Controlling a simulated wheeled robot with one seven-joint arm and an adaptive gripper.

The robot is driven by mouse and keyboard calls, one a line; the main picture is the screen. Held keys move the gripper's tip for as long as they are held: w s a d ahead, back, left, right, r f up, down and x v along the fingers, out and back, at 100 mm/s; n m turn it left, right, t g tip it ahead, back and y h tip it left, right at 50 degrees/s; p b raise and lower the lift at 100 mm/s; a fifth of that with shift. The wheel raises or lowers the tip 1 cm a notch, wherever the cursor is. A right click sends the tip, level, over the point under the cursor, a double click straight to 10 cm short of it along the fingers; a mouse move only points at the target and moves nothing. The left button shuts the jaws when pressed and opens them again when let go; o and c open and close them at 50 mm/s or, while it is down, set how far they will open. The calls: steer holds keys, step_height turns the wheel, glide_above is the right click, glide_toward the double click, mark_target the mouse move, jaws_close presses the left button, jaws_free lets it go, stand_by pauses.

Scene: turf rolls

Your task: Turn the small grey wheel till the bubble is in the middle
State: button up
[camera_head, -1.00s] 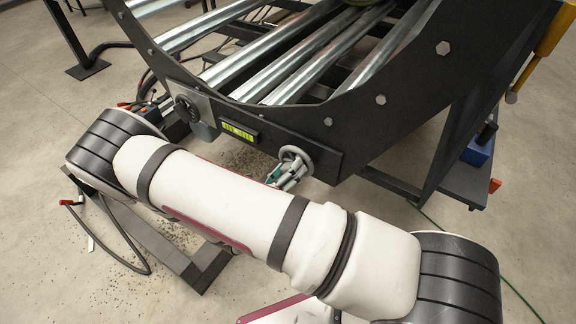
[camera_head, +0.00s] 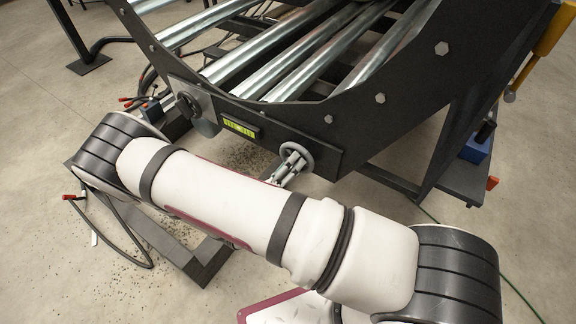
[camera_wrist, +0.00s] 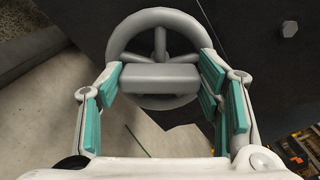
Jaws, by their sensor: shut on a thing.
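The small grey wheel (camera_head: 296,157) is on the front of the black frame, low and right of the level. In the wrist view the wheel (camera_wrist: 158,24) has a round rim, spokes and a raised grey bar across it. My gripper (camera_wrist: 160,77) is shut on this bar, with teal pads at its two ends. In the head view my gripper (camera_head: 287,170) is at the wheel, partly hidden by my arm. The level (camera_head: 239,127) is a yellow-green vial in a dark holder. The bubble is too small to place surely.
A dark round knob (camera_head: 188,105) on a grey plate is left of the level. Shiny metal rollers (camera_head: 290,72) lie above. A blue box (camera_head: 476,149) sits on the frame's right foot. My arm crosses the foreground. Open floor lies at left.

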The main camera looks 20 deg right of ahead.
steer(key=o, duration=1.2)
steer(key=shift+c, duration=0.2)
steer(key=shift+a, duration=0.1)
steer(key=v, duration=1.2)
